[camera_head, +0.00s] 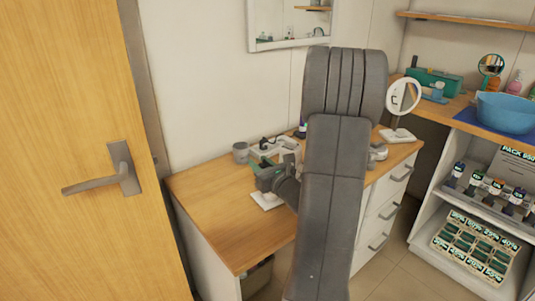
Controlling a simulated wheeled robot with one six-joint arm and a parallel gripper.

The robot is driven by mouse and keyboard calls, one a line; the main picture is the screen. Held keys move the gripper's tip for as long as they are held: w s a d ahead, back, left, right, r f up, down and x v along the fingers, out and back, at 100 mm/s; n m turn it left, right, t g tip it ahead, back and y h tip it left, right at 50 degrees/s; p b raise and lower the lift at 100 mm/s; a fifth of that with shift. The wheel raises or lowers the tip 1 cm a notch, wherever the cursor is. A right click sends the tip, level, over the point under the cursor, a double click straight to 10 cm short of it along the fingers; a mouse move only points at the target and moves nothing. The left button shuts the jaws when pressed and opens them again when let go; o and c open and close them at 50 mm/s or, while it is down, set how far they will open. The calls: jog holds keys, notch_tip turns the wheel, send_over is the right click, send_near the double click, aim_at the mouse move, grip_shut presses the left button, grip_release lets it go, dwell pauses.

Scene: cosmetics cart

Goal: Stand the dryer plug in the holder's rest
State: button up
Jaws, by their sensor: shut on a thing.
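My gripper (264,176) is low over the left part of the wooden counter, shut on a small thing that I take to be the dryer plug. The plug itself is too small and too covered by the jaws to make out. A white flat base (266,201) lies on the counter just below my gripper; I cannot tell for sure whether it belongs to the holder. My own arm covers the middle of the counter, and the dryer cannot be made out clearly.
A ring mirror (402,96) stands at the right end. The counter's left front (222,205) is clear. A wooden door (75,120) is at left.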

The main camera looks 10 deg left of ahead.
jog(key=w, duration=0.1)
jog(key=w+d+r, duration=0.1)
jog(key=shift+w+d+r, duration=0.2)
jog(key=shift+w+r, duration=0.1)
jog(key=shift+w, duration=0.05)
jog(key=shift+f, duration=0.2)
notch_tip(320, 180, down, 6)
jog(key=b, duration=0.5)
jog(key=shift+r+b, duration=0.25)
jog(key=shift+b, duration=0.05)
jog(key=shift+f+b, duration=1.85)
jog(key=shift+b, duration=0.4)
dwell(1.2)
jog(key=o, duration=1.1)
jog(key=shift+r, duration=0.1)
jog(key=shift+s+d, duration=0.1)
jog(key=p+v, duration=0.1)
jog(key=v, duration=1.2)
jog(key=shift+s+d, duration=0.2)
jog(key=shift+s, duration=0.05)
